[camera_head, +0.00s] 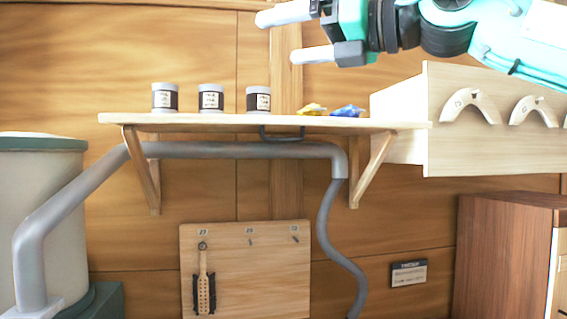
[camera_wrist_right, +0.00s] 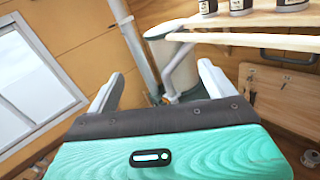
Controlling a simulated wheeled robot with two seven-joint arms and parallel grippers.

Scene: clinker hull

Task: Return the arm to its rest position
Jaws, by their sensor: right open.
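My right arm comes in from the upper right in the head view, teal and black. Its right gripper (camera_head: 292,34) is open and empty, with two pale fingers apart, above the wall shelf and pointing left. In the right wrist view the right gripper (camera_wrist_right: 158,88) also shows its two fingers spread with nothing between them. My left gripper is in neither view.
A wooden wall shelf (camera_head: 220,123) holds three labelled jars (camera_head: 211,97), a yellow item (camera_head: 312,109) and a blue item (camera_head: 348,111). A pale box (camera_head: 398,145) adjoins its right end. A grey hose (camera_head: 240,150) runs below. A tool board (camera_head: 245,280) hangs underneath.

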